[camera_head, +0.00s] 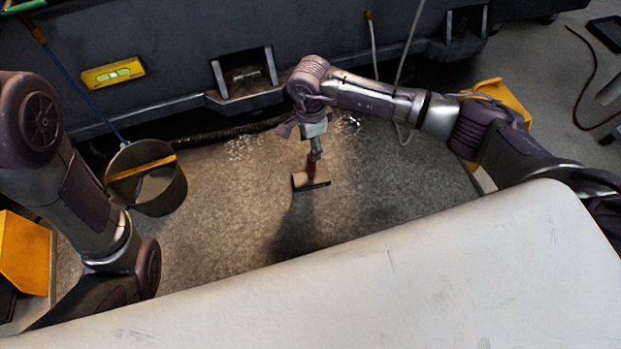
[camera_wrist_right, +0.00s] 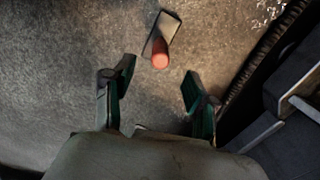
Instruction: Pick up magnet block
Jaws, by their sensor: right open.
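The magnet block (camera_head: 322,184) lies on the speckled floor, a dark flat plate with a red upright grip. In the right wrist view the magnet block (camera_wrist_right: 161,52) shows its round orange-red grip end in front of the grey plate. My right gripper (camera_head: 315,153) points down just above it, partly covering it in the head view. In the right wrist view the right gripper (camera_wrist_right: 158,74) is open, its two green-padded fingers apart with nothing between them. The grip lies just beyond the fingertips. My left arm comes in at the left, but its gripper is out of view.
A round metal bucket (camera_head: 166,198) with a yellow bar across it stands at the left. The dark machine base (camera_head: 180,55) runs along the back, with a yellow level (camera_head: 113,73) on it. A yellow object (camera_head: 498,97) stands at the right. Floor around the block is clear.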

